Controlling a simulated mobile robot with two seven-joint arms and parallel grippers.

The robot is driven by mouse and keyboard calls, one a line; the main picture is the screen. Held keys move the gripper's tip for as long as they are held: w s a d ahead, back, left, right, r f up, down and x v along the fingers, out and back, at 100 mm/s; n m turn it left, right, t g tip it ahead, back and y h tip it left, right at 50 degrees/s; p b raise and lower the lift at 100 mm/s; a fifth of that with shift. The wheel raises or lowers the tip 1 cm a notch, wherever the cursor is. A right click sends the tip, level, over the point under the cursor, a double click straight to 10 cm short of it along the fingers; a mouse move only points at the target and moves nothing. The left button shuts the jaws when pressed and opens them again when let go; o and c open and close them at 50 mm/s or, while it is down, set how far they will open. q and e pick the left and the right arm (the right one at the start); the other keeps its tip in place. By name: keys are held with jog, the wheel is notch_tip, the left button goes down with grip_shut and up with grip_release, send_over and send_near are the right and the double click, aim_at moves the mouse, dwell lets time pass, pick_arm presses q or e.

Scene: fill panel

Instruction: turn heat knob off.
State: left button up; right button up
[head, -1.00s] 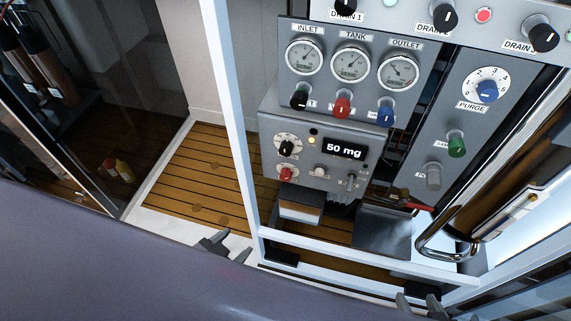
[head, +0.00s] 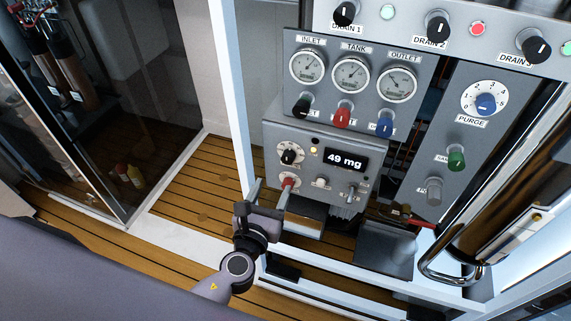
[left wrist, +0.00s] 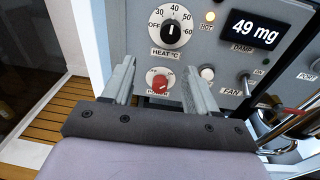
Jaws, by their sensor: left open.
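The heat knob is black with a white line on its face. It sits on the grey control box and shows in the head view (head: 289,157) and the left wrist view (left wrist: 171,33). Its white dial reads OFF at left, then 30 to 60; the line runs roughly up and down. My left gripper (head: 269,192) is open and empty, in front of the box's lower left part. In the left wrist view its fingers (left wrist: 159,76) point at the box, below the heat knob, one on each side of a red knob (left wrist: 160,84). My right gripper is not in view.
A display (head: 346,160) reads 49 mg beside the heat knob. A small grey knob (left wrist: 207,72) and a fan switch (left wrist: 246,84) are to the right of the red knob. White frame posts (head: 232,110) and a chrome handle (head: 450,240) flank the box.

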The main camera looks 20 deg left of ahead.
aim_at(286, 162)
pick_arm(q)
jog(key=shift+w+d+r+m+t+h, duration=0.2)
jog(key=shift+w+m, duration=0.25)
jog(key=shift+w, duration=0.9)
jog(key=shift+w+d+r+m+t, duration=0.1)
jog(key=shift+w+r+m, duration=0.3)
jog(key=shift+w, duration=0.95)
jog(key=shift+w+d+r+m+t+h, duration=0.15)
jog(key=shift+w+m, duration=0.4)
jog(key=shift+w, duration=0.8)
jog(key=c, duration=1.1)
